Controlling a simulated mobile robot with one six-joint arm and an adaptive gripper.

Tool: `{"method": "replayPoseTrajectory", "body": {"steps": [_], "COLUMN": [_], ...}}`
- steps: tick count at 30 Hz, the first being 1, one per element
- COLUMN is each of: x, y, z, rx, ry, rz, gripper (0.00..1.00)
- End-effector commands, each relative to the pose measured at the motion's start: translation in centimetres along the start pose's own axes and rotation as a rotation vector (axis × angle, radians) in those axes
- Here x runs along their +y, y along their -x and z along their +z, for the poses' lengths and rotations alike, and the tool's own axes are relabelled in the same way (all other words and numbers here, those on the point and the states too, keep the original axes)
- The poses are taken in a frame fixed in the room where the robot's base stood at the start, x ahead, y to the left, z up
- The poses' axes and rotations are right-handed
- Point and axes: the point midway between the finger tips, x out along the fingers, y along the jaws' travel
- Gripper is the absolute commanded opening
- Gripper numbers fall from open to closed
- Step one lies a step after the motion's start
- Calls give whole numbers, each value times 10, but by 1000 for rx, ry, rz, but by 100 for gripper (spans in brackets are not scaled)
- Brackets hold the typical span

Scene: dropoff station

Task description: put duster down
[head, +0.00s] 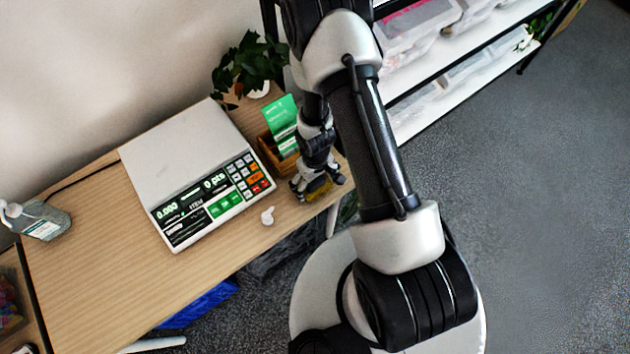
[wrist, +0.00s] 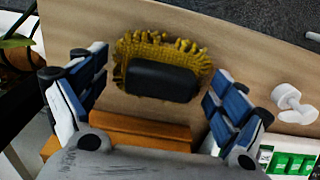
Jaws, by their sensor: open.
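The duster (wrist: 165,78), with a yellow fringed edge and a black back, lies on the wooden table (wrist: 250,50) near its edge. In the head view only a bit of its yellow (head: 319,187) shows under my gripper (head: 318,182). In the wrist view my gripper (wrist: 160,72) is open, one blue-padded finger to the left of the duster and one to the right. A gap shows between each finger and the duster, so nothing is held.
A wooden box (head: 268,152) with a green card (head: 282,115) stands close behind my gripper. A scale (head: 190,160), a small white object (head: 267,216), a plant (head: 248,65) and a clear bottle (head: 42,222) are also on the table. The front left tabletop is clear.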

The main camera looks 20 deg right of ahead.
Motion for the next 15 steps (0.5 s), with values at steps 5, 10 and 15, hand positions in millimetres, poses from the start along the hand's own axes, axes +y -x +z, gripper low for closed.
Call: {"method": "replayPoseTrajectory", "body": {"steps": [5,10,15], "x": [0,0,0], "y": [6,23,48], "z": [0,0,0], "rx": [0,0,0], "ry": [0,0,0], "rz": [0,0,0], "gripper": [91,91,91]}}
